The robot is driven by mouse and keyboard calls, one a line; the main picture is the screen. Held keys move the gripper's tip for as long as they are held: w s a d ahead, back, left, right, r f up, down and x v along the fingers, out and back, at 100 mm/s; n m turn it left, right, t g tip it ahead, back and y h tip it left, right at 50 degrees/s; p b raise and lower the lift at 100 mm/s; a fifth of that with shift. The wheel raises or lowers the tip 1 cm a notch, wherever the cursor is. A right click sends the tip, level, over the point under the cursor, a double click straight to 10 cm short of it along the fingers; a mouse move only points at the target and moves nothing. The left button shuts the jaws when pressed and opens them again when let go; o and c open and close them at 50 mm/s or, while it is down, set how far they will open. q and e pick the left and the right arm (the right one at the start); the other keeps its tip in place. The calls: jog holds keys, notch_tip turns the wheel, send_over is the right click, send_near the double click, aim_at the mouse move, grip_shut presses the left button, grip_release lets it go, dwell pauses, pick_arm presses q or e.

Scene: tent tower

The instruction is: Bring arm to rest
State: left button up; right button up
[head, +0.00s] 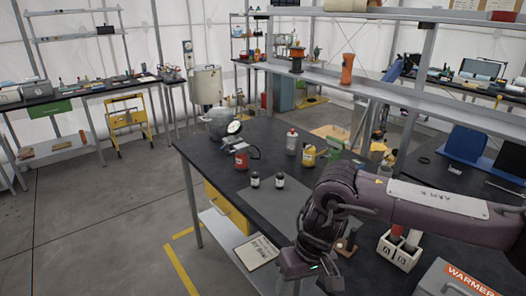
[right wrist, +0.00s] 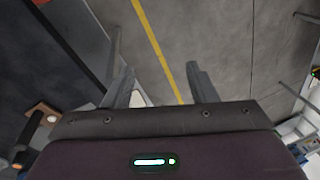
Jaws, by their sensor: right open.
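My right arm reaches in from the right in the head view, bent at the elbow over the near part of the dark workbench (head: 265,140). Its gripper (head: 302,287) points down at the bottom edge of that view and is partly cut off. In the right wrist view the right gripper (right wrist: 160,68) has its two fingers apart with nothing between them. Grey floor (right wrist: 215,45) with a yellow line shows below the fingers. My left gripper is in neither view.
Two small dark bottles (head: 267,180) stand on a grey mat. A red can (head: 241,160), a yellow container (head: 309,156) and a metal pot (head: 218,124) stand behind. A white bottle holder (head: 400,251) and a warmer box (head: 455,280) are beside my right arm.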

jog(key=w+a+f+n+t+y, duration=0.1)
jog(key=w+a+f+y, duration=0.35)
jog(key=a, duration=0.25)
jog(key=w+a+f+n+t+y, duration=0.1)
jog(key=w+a+f+t+y, duration=0.2)
jog(key=a+f, duration=0.35)
jog(key=s+d+f+m+t+h, duration=0.1)
jog(key=d+f, duration=0.3)
jog(key=f, duration=0.6)
jog(key=s+d+f+m+t+h, duration=0.1)
jog(key=d+f+m, duration=0.1)
jog(key=d+f, duration=0.5)
jog(key=s+d+f+g+h, duration=0.15)
jog(key=s+d+f, duration=0.25)
jog(key=s+f, duration=0.45)
jog(key=s+d+f+m+h, duration=0.1)
jog(key=s+d+f+h, duration=0.1)
jog(key=s+d+f, duration=0.5)
jog(key=s+d+f+g+h, duration=0.1)
jog(key=s+d+f+h, duration=0.1)
jog(key=s+f, duration=0.75)
jog(key=s+d+f+g+h, duration=0.1)
jog(key=s+d+f, duration=0.1)
jog(key=s, duration=0.7)
jog(key=s+d+f+g+h, duration=0.1)
jog(key=s+d, duration=0.2)
jog(key=s, duration=0.6)
jog(key=shift+s+d+f+b, duration=0.2)
jog(key=shift+f+b, duration=0.15)
